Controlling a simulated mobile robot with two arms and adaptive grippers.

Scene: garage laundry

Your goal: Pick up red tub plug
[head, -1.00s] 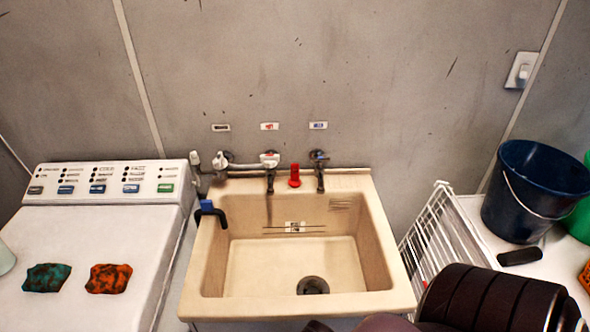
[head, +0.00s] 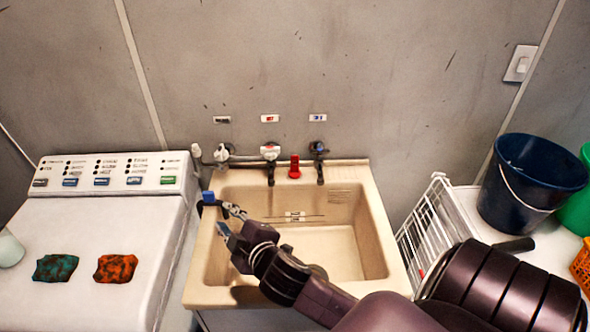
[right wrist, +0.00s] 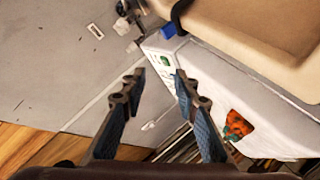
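The red tub plug (head: 294,168) stands upright on the back ledge of the beige sink (head: 362,200), between two taps (head: 271,160). My right gripper (head: 228,219) is over the left side of the sink, left of the plug and nearer to me, apart from it. In the right wrist view the two fingers (right wrist: 160,76) are spread with nothing between them. The plug does not show in that view. My left gripper is not in view.
A blue-topped dark hook (head: 209,198) sits on the sink's left rim, close to my right fingers. A white wire rack (head: 428,225) and dark blue bucket (head: 535,185) stand at right.

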